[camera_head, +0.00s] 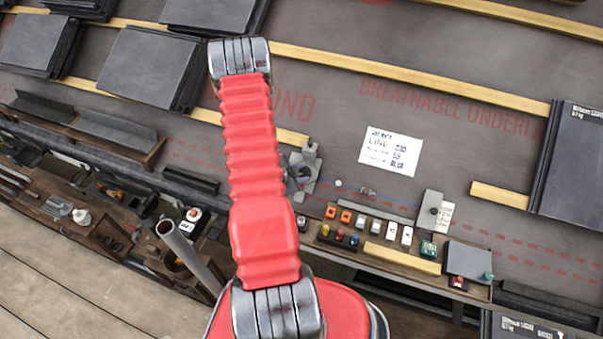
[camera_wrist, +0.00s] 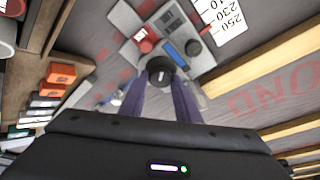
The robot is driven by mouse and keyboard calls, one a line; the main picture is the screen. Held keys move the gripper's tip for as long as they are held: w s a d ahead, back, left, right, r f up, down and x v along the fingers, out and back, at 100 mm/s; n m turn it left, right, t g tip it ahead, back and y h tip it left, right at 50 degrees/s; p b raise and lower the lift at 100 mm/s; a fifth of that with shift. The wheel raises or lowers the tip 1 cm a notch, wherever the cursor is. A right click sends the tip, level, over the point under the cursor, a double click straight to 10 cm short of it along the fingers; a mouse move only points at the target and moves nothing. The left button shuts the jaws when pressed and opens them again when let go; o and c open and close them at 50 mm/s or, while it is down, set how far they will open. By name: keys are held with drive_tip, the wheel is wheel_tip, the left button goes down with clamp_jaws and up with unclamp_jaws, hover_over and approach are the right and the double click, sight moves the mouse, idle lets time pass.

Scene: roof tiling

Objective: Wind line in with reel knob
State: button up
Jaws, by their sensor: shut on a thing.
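In the wrist view the dark round reel knob (camera_wrist: 160,70) sits at the tips of the two purple-grey fingers of my gripper (camera_wrist: 160,86). My gripper is shut on the knob. The knob stands at the near edge of a grey reel plate (camera_wrist: 208,60), which also carries a red part and a blue bar. In the head view a grey metal fitting (camera_head: 304,165), likely the reel, shows just right of my red arm. My gripper is hidden behind the arm there. A thin line seems to run right from the fitting along the dark underlay; its end is unclear.
A printed card (camera_head: 390,152) marked LINE lies on the underlay. A tray (camera_head: 400,262) with orange, white and coloured small parts is below it. Wooden battens (camera_head: 410,75) cross the roof. Dark slate stacks (camera_head: 150,65) stand upper left and right.

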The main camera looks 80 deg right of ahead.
drive_tip(key=o, duration=1)
drive_tip(key=v, duration=1.3)
drive_tip(key=shift+w+a+r, duration=0.1)
drive_tip(key=shift+a+r, duration=0.15)
drive_tip(key=shift+a, duration=0.05)
drive_tip(key=shift+w, duration=0.1)
